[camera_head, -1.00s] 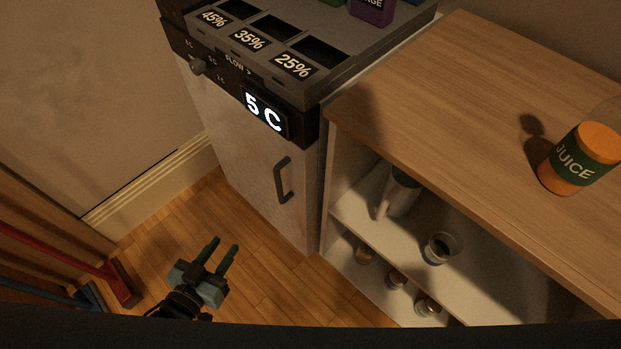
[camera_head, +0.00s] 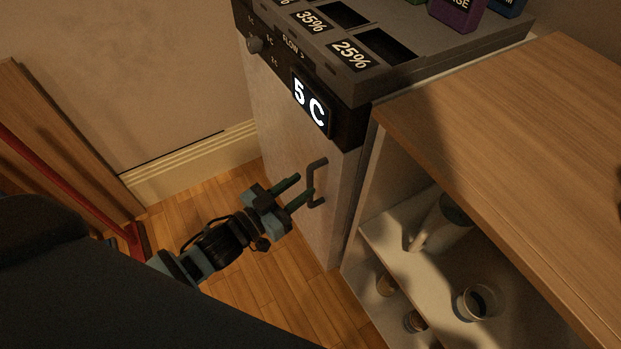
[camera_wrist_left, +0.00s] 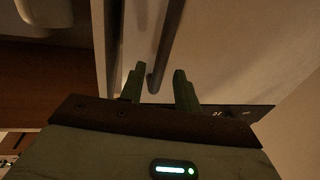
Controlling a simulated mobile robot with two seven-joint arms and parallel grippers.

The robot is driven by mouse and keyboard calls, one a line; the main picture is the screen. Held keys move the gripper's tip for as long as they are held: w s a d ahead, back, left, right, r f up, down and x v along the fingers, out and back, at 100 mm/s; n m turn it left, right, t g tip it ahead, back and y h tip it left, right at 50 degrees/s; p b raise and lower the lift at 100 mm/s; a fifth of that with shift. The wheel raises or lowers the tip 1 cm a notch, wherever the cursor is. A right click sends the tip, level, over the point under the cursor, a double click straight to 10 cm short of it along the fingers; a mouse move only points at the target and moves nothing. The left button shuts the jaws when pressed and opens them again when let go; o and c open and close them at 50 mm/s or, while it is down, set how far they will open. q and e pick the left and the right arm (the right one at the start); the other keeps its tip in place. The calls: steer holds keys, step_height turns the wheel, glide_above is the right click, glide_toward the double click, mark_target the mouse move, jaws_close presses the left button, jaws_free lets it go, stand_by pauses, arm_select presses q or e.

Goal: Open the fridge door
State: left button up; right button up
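The fridge (camera_head: 290,150) is a pale cabinet with a dark panel on top and a lit display reading 5 C (camera_head: 310,103). Its door is shut. A dark bar handle (camera_head: 313,183) stands on the door's right side. My left gripper (camera_head: 303,188) is open at the handle, its fingertips close to the bar. In the left wrist view the handle (camera_wrist_left: 167,45) runs away between the two green fingers (camera_wrist_left: 160,82), which stand apart and do not clearly touch it. My right gripper is not in view.
A wooden-topped shelf unit (camera_head: 500,110) stands right beside the fridge, with a pitcher (camera_head: 440,220) and a cup (camera_head: 474,302) on its shelves. A red-handled tool (camera_head: 60,180) leans at the left. Wooden floor (camera_head: 190,218) is clear before the fridge.

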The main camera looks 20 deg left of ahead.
mark_target(310, 180)
arm_select(q)
steer(key=shift+x, duration=1.9)
jaws_close()
